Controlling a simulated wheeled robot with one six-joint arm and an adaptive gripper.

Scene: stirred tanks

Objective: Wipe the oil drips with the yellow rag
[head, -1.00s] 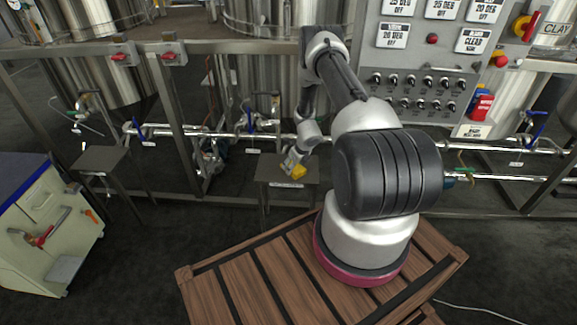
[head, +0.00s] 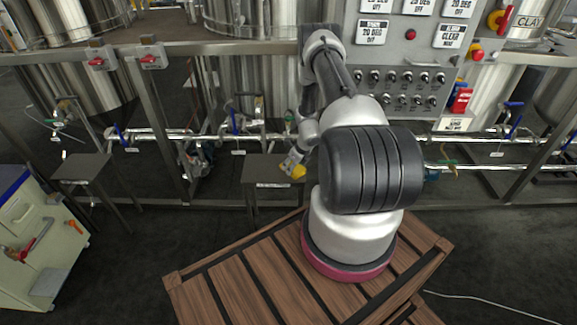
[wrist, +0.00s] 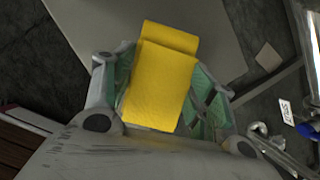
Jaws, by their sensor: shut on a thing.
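The yellow rag (wrist: 160,85) is folded and sits between the two fingers of my gripper (wrist: 165,100), which is shut on it. In the head view my gripper (head: 294,164) is small, with the rag (head: 298,171) showing yellow at its tip. It is at the right edge of a small grey table (head: 262,170), and the wrist view shows a flat grey surface (wrist: 210,30) beyond the rag. I cannot tell whether the rag touches it. I cannot make out any oil drips in either view.
Steel pipes with blue-handled valves (head: 236,122) run behind the small table. A control panel (head: 405,80) stands at the back right. Another small table (head: 82,167) and a cream cabinet (head: 35,245) are at the left. Dark floor lies between them.

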